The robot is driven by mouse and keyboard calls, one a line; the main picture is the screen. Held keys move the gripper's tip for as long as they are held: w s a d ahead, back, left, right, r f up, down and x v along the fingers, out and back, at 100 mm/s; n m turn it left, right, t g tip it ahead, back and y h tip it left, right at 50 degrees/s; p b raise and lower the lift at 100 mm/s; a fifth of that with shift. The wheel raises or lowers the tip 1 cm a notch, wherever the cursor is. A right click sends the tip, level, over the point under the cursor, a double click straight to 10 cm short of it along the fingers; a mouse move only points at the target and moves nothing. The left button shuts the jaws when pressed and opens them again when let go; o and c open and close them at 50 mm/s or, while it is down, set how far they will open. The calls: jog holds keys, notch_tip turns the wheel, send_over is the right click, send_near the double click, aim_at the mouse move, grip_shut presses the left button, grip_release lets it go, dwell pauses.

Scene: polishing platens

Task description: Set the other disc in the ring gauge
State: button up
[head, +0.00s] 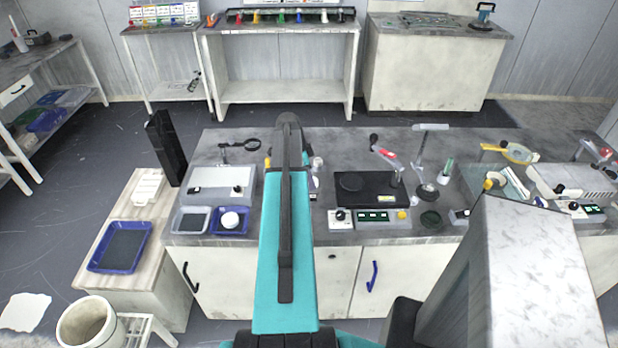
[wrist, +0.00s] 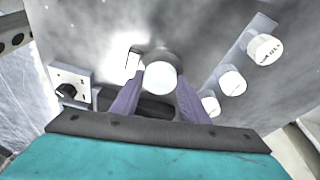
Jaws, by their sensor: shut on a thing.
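In the wrist view my gripper (wrist: 158,95) has its two purple fingers closed around a white round disc (wrist: 160,77), which shows between the fingertips. A dark grey round form (wrist: 172,54) shows just behind the disc, partly covered by it. I cannot tell whether this is the ring gauge, nor whether the disc touches it. A small bright white block (wrist: 133,61) is close to its left. In the head view my teal arm hides the gripper and the bench under it. A white round piece (head: 231,218) lies in a blue tray (head: 216,231) on the bench.
A rack (wrist: 226,66) with three white round tops, one being (wrist: 264,49), stands right of my gripper. A dial box (wrist: 70,86) is at left. In the head view, a black polishing unit (head: 370,201) and a grey-topped box (head: 221,180) flank my arm on the bench.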

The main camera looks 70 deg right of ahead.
jog(key=shift+f+b, duration=0.4)
jog(key=shift+f, duration=0.05)
dwell(1.1)
dwell(0.4)
jog(key=o, duration=1.2)
jog(key=shift+r, duration=0.1)
jog(key=shift+b+v, duration=1.35)
jog(key=shift+v, duration=5.5)
jog(key=shift+r, duration=0.1)
